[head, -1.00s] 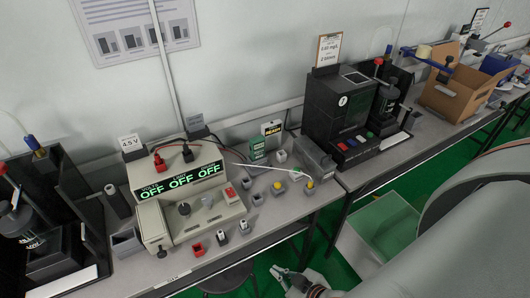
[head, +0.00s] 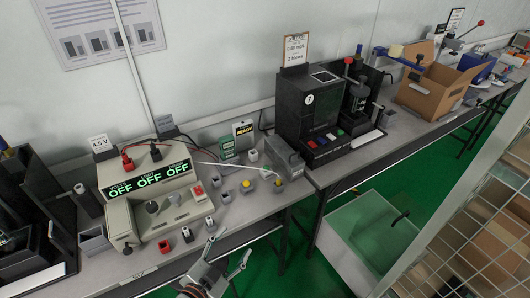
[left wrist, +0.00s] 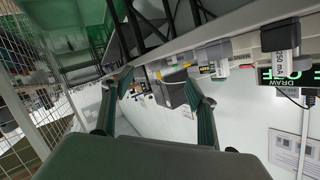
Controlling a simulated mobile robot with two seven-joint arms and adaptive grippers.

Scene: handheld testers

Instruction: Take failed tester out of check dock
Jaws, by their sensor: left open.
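My left gripper (head: 228,251) is open and empty, in front of the bench's front edge at the bottom of the head view. Its two fingers also show spread in the left wrist view (left wrist: 163,92), with nothing between them. Several small grey blocks with coloured tops, such as a yellow-topped one (head: 247,186), stand on the bench. I cannot tell which unit is the check dock or which piece is the failed tester. My right gripper is out of view.
A beige power unit (head: 150,195) reading OFF stands left on the bench. A black machine (head: 318,108) stands right of the small blocks, and a cardboard box (head: 437,85) beyond it. A wire-mesh rack (head: 470,215) fills the right side. A pale green bin (head: 372,228) stands below the bench.

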